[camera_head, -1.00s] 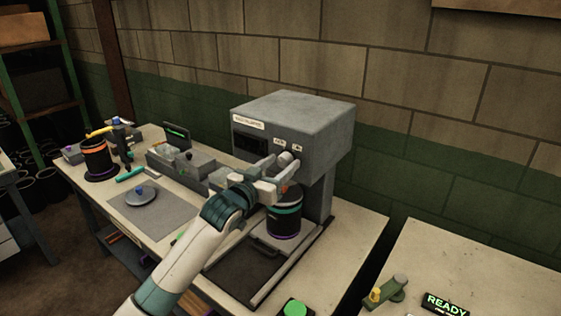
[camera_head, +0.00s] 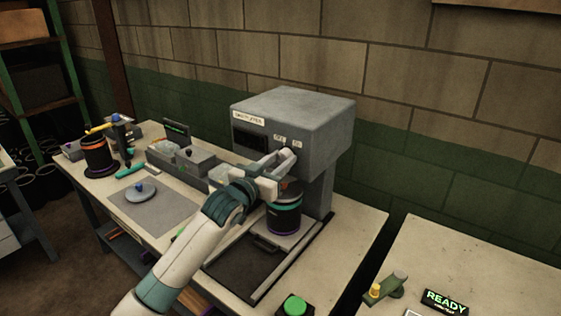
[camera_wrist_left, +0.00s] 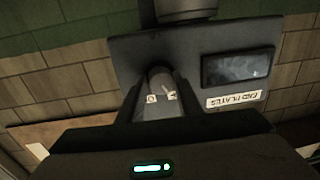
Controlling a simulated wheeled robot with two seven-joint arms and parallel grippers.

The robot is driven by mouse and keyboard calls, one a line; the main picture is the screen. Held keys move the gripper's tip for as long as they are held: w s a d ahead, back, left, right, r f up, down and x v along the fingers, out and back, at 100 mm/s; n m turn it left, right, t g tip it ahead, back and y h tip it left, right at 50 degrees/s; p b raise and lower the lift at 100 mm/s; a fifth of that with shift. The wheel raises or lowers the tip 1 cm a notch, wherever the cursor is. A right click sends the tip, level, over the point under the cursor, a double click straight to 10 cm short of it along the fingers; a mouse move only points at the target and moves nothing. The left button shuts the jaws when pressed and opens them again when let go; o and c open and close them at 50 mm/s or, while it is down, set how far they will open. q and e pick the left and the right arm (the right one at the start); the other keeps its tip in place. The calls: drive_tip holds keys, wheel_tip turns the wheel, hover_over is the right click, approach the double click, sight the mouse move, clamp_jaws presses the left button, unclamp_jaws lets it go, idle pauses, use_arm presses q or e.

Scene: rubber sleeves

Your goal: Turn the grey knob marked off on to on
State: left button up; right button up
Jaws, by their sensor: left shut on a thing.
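The grey machine (camera_head: 300,108) stands on the bench, with a dark window and small labels on its front. In the left wrist view its front panel (camera_wrist_left: 190,40) appears upside down, with the grey knob (camera_wrist_left: 158,73) between my fingers. Two small white labels (camera_wrist_left: 172,95) sit beside the knob; their wording is too small to read. My left gripper (camera_head: 288,157) is at the machine's front, shut on the knob, and its fingers (camera_wrist_left: 160,88) flank it in the wrist view. The gripper largely hides the knob in the head view. My right gripper is not in view.
A dark banded cylinder (camera_head: 284,212) stands below the machine's head, close under my gripper. A green button (camera_head: 295,306) is at the bench's front. A READY sign (camera_head: 445,302) lies on the right table. Boxes and tools crowd the bench's left.

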use_arm(q)
drive_tip(key=shift+m+b, duration=0.3)
drive_tip(key=shift+m, duration=0.8)
drive_tip(key=m, duration=0.3)
drive_tip(key=shift+f+m+h+b, duration=0.1)
drive_tip(key=shift+m+h+b, duration=0.2)
drive_tip(key=shift+b, duration=0.05)
drive_tip(key=m, duration=0.2)
drive_tip(key=shift+w+a+m, duration=0.1)
drive_tip(key=shift+m, duration=0.3)
drive_tip(key=shift+m+h, duration=0.4)
drive_tip(key=shift+m, duration=1.3)
drive_tip(key=o, duration=1)
drive_tip(key=shift+o, duration=0.2)
drive_tip(key=shift+b, duration=0.3)
